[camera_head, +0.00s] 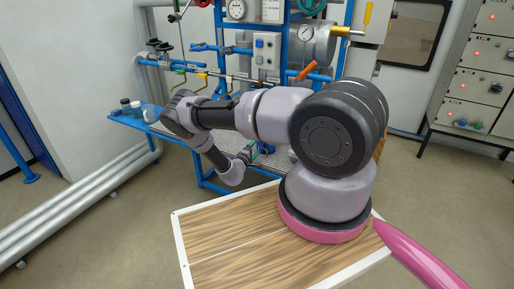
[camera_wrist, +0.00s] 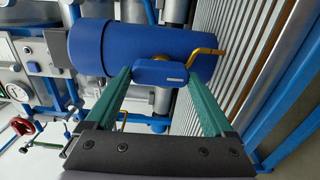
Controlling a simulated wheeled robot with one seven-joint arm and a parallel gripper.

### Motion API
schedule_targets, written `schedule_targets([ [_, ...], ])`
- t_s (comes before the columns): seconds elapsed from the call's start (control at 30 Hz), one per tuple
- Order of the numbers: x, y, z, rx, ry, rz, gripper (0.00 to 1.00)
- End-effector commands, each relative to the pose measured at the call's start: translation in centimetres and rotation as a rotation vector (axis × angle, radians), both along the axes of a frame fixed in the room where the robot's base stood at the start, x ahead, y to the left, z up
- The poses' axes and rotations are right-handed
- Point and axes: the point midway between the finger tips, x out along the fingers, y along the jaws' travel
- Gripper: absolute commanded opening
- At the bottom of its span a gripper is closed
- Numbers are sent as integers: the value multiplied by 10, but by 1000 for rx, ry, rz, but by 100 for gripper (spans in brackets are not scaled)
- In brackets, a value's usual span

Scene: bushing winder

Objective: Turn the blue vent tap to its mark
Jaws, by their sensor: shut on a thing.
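In the wrist view, the blue vent tap handle (camera_wrist: 160,73), a flat rounded block with a small pale label, sits between the green fingers of my gripper (camera_wrist: 159,78). The fingers are shut on it from both sides. A brass-coloured part shows just behind the handle. A large blue cylinder (camera_wrist: 135,42) lies close behind. No mark for the tap can be made out. In the head view, my gripper (camera_head: 251,154) is low at the front of the blue rig, small and partly hidden by my arm; the tap cannot be made out there.
A bent yellow lever (camera_wrist: 208,53) is right beside the handle, near a grey slatted surface (camera_wrist: 240,60). A red handwheel (camera_wrist: 21,126) shows at left. In the head view, the blue bench (camera_head: 128,122) holds jars and a mug; a control cabinet (camera_head: 478,75) stands right.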

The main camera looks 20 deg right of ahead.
Motion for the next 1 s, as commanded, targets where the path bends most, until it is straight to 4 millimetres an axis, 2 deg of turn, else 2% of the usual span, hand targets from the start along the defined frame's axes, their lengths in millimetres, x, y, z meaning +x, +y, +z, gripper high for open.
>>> schedule_targets([
  [0.27, 0, 1, -1, 0, 4, 3, 32],
  [0.3, 0, 1, -1, 0, 4, 3, 95],
  [0.33, 0, 1, -1, 0, 4, 3, 100],
  [0.67, -4, 6, -1, 0, 2, 2, 100],
  [1.0, -42, 57, -1, -1, 3, 6, 100],
])
